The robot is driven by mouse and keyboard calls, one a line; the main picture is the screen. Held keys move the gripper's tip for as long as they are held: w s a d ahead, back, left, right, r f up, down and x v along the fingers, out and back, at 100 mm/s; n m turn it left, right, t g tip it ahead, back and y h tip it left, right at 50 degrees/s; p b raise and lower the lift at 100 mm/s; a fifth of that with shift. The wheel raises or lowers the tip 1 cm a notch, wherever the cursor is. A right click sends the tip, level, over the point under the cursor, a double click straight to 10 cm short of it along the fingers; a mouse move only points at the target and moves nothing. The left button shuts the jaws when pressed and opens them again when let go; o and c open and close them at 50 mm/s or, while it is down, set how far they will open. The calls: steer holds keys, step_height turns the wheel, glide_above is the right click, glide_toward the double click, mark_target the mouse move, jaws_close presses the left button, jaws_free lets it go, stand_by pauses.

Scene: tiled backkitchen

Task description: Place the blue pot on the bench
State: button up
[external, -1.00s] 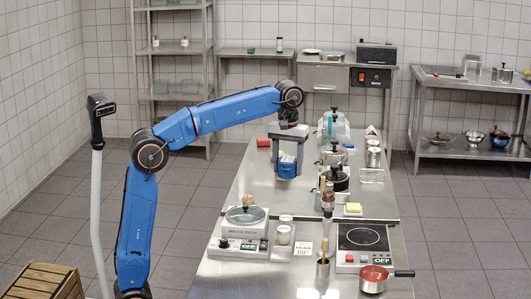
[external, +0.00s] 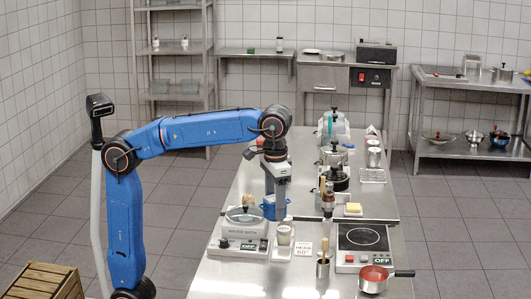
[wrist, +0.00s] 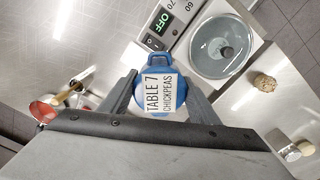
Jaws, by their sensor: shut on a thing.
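The blue pot (wrist: 160,70) is between my gripper's fingers in the wrist view, with a white label reading "TABLE 7 CHICKPEAS" on it. In the external view the blue pot (external: 268,207) is partly hidden by the fingers. My gripper (external: 275,208) points down and is shut on the pot, just behind the water bath (external: 240,233). The steel bench (external: 235,276) lies below; I cannot tell whether the pot touches it. My gripper also shows in the wrist view (wrist: 160,98).
A brown cork-like piece (external: 249,199) lies just left of the pot. A jar (external: 284,236), a sign (external: 302,249), a utensil holder (external: 323,265), a hot plate (external: 362,238) and a red-filled saucepan (external: 374,279) stand nearer. Black-lidded pots stand farther back. The bench's near left front is clear.

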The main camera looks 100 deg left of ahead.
steer(key=s+d+m, duration=0.3)
steer(key=s+d, duration=0.2)
steer(key=d, duration=0.3)
steer(key=s+d+m, duration=0.4)
steer(key=s+d, duration=0.1)
steer(key=d, duration=0.4)
steer(key=shift+a+f, duration=0.1)
steer(key=shift+f, duration=5.05)
steer(key=shift+f, duration=0.1)
steer(key=o, duration=1.3)
step_height(320, 180, up, 12)
steer(key=shift+r, duration=0.1)
